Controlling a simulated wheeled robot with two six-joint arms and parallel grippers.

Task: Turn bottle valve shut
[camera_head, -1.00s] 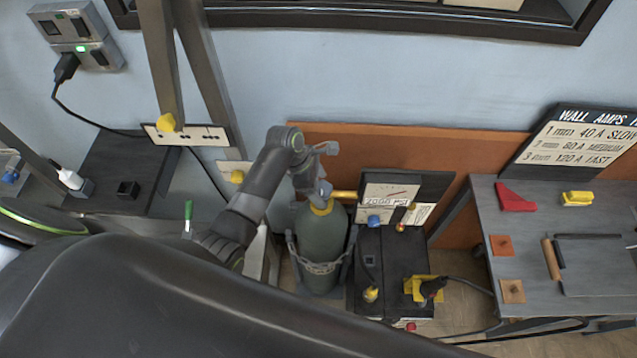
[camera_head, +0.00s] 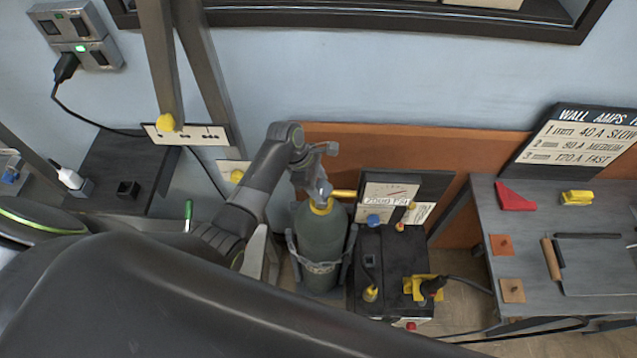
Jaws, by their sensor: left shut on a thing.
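The gas bottle (camera_head: 321,245) is a grey-green cylinder standing upright, with a chain around its body and a yellow collar at its neck. A brass-yellow fitting (camera_head: 344,194) points right from its top toward a gauge panel (camera_head: 385,195). My left gripper (camera_head: 320,190) comes in from the upper left and is shut at the top of the bottle. The valve knob is mostly hidden by the gripper, with only a bluish-grey part showing at the fingertips. My right gripper is not in view.
A black-topped welding machine (camera_head: 395,262) with a blue knob (camera_head: 374,220) stands right of the bottle. A grey workbench (camera_head: 520,240) with a red block (camera_head: 516,197) is further right. An orange board (camera_head: 430,152) lines the wall behind. My dark arm covers the lower left.

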